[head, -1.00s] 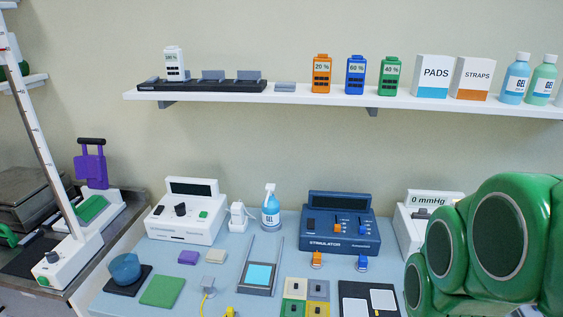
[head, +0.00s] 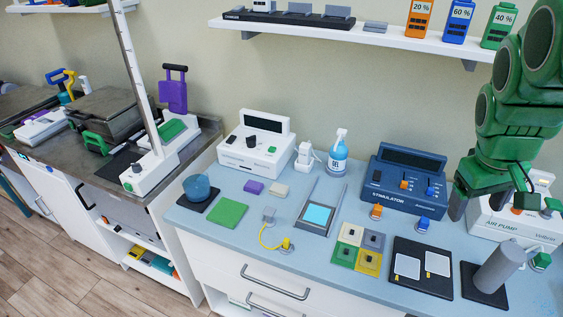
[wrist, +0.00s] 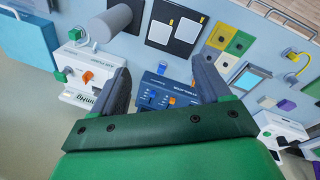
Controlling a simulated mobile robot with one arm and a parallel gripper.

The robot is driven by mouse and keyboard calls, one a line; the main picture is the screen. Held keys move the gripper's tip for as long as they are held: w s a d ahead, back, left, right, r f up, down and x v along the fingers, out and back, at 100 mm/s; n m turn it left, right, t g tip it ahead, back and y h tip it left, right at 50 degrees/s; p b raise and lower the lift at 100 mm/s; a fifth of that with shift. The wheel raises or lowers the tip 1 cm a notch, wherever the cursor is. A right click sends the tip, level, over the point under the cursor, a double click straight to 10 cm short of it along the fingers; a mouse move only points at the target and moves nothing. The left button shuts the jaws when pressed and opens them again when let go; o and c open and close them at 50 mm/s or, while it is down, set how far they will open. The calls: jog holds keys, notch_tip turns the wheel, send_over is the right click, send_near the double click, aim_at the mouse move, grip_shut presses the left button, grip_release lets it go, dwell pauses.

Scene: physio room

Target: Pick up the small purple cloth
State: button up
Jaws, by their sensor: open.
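The small purple cloth (head: 253,187) lies flat and folded on the pale blue counter, in front of the white console. It also shows near the right edge of the wrist view (wrist: 287,105). My gripper (head: 490,205) is at the right of the head view, above the counter near the air pump, well to the right of the cloth. In the wrist view my gripper (wrist: 163,72) has its two dark fingers wide apart with nothing held between them.
A small beige cloth (head: 279,190) lies just right of the purple one, and a larger green cloth (head: 228,212) in front of it. The white console (head: 254,145) stands behind. A blue bowl (head: 197,186), spray bottle (head: 338,152) and blue stimulator (head: 405,182) are nearby. The shelf (head: 350,38) hangs above.

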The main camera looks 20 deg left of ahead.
jog(key=w+a+f+n, duration=0.3)
jog(key=w+a+n, duration=0.5)
jog(key=w+a, duration=0.3)
jog(key=w+a+f+n, duration=0.3)
jog(key=w+a+n, duration=0.4)
jog(key=w+a, duration=0.45)
jog(key=n+g+y, duration=0.2)
jog(key=n, duration=1.3)
send_near(253, 184)
jog(key=shift+d+f, duration=0.35)
jog(key=shift+d, duration=0.15)
jog(key=shift+s+a+f+n, duration=0.2)
jog(key=shift+a+f+n, duration=0.1)
jog(key=shift+a, duration=0.05)
jog(key=shift+a+f, duration=0.15)
jog(key=shift+f, duration=3.55)
jog(key=c, duration=0.8)
jog(key=shift+r, duration=0.1)
